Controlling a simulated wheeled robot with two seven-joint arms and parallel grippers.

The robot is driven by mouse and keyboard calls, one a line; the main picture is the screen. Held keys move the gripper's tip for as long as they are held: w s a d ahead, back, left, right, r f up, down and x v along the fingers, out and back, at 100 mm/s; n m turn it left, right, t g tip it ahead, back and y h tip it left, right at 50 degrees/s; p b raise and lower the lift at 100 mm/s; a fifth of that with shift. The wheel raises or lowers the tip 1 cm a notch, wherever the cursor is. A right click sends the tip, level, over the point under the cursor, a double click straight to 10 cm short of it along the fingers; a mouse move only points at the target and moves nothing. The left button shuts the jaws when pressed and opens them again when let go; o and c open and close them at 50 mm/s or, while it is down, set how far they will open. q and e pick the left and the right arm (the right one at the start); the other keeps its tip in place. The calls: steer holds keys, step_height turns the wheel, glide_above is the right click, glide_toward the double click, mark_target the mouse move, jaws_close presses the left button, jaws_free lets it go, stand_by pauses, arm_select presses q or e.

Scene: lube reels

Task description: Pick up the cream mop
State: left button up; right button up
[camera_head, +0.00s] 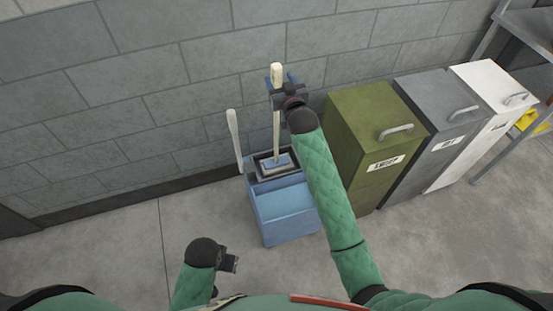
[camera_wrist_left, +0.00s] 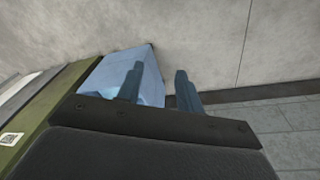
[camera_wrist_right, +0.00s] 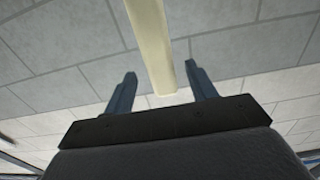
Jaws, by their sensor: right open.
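The cream mop (camera_head: 277,138) stands upright in a blue mop bucket (camera_head: 284,207), with its handle rising past my right gripper. My right gripper (camera_head: 283,82) is open, with the top of the handle between its fingers. In the right wrist view the cream handle (camera_wrist_right: 150,40) passes between the two spread fingers (camera_wrist_right: 157,85), apart from both. The mop head is hidden down in the bucket. My left gripper (camera_head: 232,263) is low at the front, away from the mop. In the left wrist view its fingers (camera_wrist_left: 158,85) are spread and empty.
A pale wringer lever (camera_head: 234,137) sticks up at the bucket's left. Olive (camera_head: 350,120), grey (camera_head: 432,110) and white (camera_head: 486,85) bins stand to the right, beside a metal shelf (camera_head: 525,35). A block wall is close behind. The floor at left is clear.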

steer(key=shift+w+a+r, duration=0.1)
steer(key=shift+w, duration=0.15)
steer(key=p+x, duration=0.1)
steer(key=x, duration=0.1)
steer(key=f+p+x, duration=0.1)
steer(key=x, duration=0.1)
steer(key=shift+w+a, duration=0.2)
steer(key=shift+w, duration=0.15)
arm_select(q)
step_height(320, 180, down, 9)
steer(key=shift+f, duration=0.2)
steer(key=shift+a, duration=0.1)
arm_select(e)
steer(key=c, duration=1.1)
steer(key=shift+r, duration=0.1)
steer(key=shift+c, duration=0.4)
steer(key=shift+r, duration=0.1)
